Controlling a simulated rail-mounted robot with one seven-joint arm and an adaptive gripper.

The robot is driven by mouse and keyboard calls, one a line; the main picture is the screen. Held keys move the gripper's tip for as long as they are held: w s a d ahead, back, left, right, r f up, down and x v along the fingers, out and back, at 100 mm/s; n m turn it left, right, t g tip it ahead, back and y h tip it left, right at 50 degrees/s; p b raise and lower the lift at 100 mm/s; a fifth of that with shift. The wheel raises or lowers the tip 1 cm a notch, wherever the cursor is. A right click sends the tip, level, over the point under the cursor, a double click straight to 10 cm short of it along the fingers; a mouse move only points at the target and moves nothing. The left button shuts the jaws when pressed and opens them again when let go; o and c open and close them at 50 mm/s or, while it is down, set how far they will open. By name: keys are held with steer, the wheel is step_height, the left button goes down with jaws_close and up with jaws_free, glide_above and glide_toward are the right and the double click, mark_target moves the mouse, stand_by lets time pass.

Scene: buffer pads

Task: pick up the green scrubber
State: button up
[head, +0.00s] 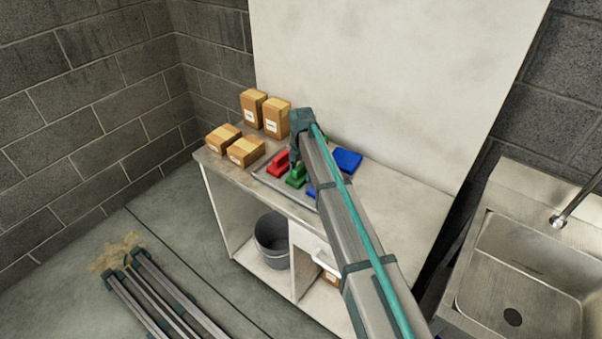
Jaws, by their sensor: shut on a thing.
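The green scrubber (295,182) is on or just above the grey tray on the counter, in the middle of the head view. My gripper (297,167) points down from above and is shut on the green scrubber. The fingertips are small and partly hidden, so I cannot tell whether the scrubber is clear of the tray. A red scrubber (277,164) lies just left of my gripper. A blue piece (312,192) shows partly beside my arm, to the right of the green scrubber.
The tray (270,182) sits on the white counter (400,212). Several cardboard boxes (246,151) stand at its left. A blue pad (347,160) lies right of my arm. A sink (530,270) is at the right. The counter's right part is clear.

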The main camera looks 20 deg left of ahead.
steer(key=shift+r, duration=0.15)
steer(key=shift+r+b, duration=0.3)
steer(key=shift+r, duration=0.3)
steer(key=s+d+r+b, duration=0.5)
steer(key=s+d+r, duration=0.3)
steer(key=d+r, duration=0.3)
steer(key=shift+s+d+r, duration=0.15)
steer(key=shift+r, duration=0.1)
steer(key=o, duration=0.7)
steer(key=c, duration=0.5)
